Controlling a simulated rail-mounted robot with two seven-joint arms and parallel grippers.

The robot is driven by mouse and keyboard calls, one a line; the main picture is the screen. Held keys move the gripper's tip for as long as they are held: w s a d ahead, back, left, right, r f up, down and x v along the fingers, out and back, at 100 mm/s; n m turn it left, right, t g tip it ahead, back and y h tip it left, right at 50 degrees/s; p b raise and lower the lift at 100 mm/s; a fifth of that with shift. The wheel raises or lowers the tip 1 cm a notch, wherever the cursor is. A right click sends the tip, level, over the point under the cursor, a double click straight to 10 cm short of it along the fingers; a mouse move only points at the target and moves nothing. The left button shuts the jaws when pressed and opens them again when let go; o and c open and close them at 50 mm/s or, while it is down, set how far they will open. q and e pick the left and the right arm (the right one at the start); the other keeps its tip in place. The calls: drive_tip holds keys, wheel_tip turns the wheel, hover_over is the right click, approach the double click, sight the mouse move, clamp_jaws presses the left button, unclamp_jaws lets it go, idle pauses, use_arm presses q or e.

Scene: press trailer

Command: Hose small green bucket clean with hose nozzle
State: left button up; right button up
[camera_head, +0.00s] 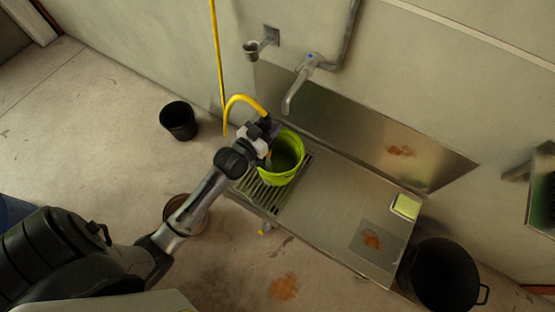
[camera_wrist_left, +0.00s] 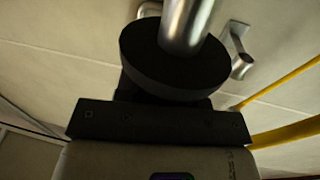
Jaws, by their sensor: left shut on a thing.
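The small green bucket (camera_head: 285,179) stands upright on the slatted drain at the left end of the steel bench. Its inside looks dark; I cannot tell how dirty it is. My left gripper (camera_head: 267,141) is at the bucket's upper left rim, shut on the hose nozzle, which is mostly hidden by the gripper. The yellow hose (camera_head: 243,98) arcs from the gripper and hangs along a line from above. The hose also shows at the right of the left wrist view (camera_wrist_left: 285,133). My right gripper is not in view.
A wall tap (camera_head: 298,85) and a small metal wall fitting (camera_head: 251,49) are behind the bench (camera_head: 335,195). A green-yellow block (camera_head: 406,206) lies at its right. A black bin (camera_head: 440,277) stands beside it. A black pot (camera_head: 179,120) and a brownish container (camera_head: 181,206) stand on the floor.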

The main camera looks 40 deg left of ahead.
use_arm(q)
drive_tip(key=a, duration=0.3)
drive_tip(key=shift+s+a+r, duration=0.1)
drive_tip(key=shift+s+a, duration=0.2)
drive_tip(key=shift+s, duration=0.1)
idle(0.5)
drive_tip(key=shift+p, duration=0.35)
